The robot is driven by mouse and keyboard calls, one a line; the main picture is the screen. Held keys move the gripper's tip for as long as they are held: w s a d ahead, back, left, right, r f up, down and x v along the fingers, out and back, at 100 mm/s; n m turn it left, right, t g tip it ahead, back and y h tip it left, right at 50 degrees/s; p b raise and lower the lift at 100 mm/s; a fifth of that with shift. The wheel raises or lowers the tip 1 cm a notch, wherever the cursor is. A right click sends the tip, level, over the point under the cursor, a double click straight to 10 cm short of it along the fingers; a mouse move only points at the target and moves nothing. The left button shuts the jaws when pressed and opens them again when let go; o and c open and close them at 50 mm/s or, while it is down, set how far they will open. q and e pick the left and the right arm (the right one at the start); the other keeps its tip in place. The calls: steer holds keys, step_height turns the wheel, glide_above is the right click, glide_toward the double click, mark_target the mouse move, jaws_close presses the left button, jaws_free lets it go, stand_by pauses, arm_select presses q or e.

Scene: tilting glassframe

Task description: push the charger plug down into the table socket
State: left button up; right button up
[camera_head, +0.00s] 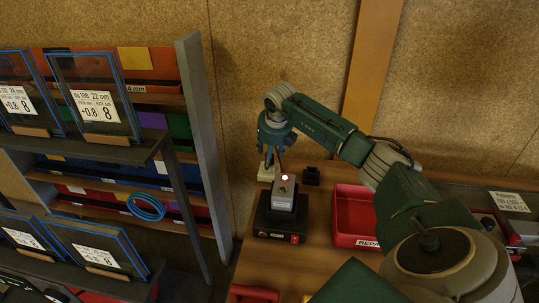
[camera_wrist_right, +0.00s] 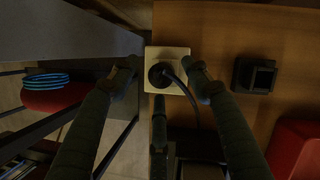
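The white square table socket (camera_wrist_right: 178,54) lies at the table's left edge in the right wrist view. The black round charger plug (camera_wrist_right: 158,74) sits on it, its black cable (camera_wrist_right: 191,104) curving away to the right. How deep the plug sits cannot be told. My right gripper (camera_wrist_right: 160,80) is open, its fingers spread around the socket and plug without closing on them. In the head view my right gripper (camera_head: 269,150) points down above the pale socket (camera_head: 265,173), and the plug is not clearly seen. My left gripper is not in view.
A grey device with a lit red spot (camera_head: 284,193) stands on a black base (camera_head: 272,221) in front of the socket. A small black block (camera_head: 311,176) and a red bin (camera_head: 347,239) are to the right. A shelf with framed glass panels (camera_head: 95,101) stands left.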

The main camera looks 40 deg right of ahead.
steer(key=v, duration=1.2)
stand_by(0.5)
